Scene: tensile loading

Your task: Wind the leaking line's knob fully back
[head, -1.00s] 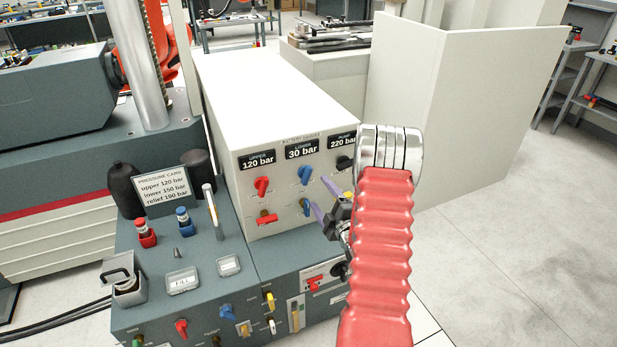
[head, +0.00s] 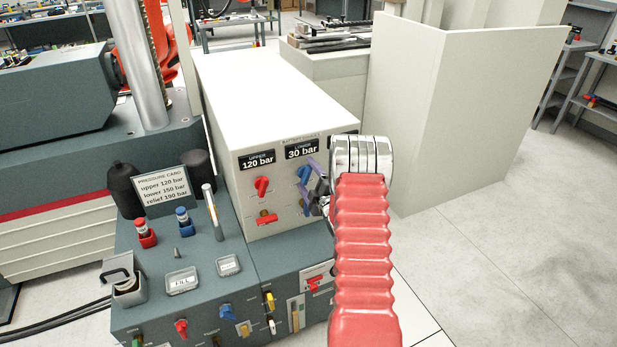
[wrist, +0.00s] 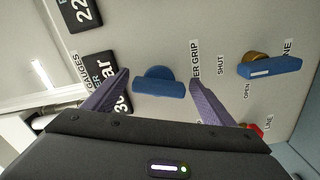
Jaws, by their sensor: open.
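The lower line's blue knob (head: 303,173) is on the front of the white gauge cabinet (head: 270,90), under a label reading 30 bar (head: 301,149). In the wrist view this blue knob (wrist: 158,84) lies between my fingertips, with a gap at each side. My gripper (head: 313,180) is open, with purple fingers pointing at the panel. Whether the fingertips reach past the knob's face I cannot tell. The pressure card (head: 162,189) reads upper 120 bar, lower apparently 150 bar, relief 190 bar. The upper gauge label (head: 257,161) reads 120 bar.
A blue shut/open handle (wrist: 269,66) sits beyond the right finger in the wrist view. A red knob (head: 262,186) and red handle (head: 267,217) are left of the blue ones. My arm hides the pump section in the head view. Bottles and small parts stand on the grey bench (head: 208,262).

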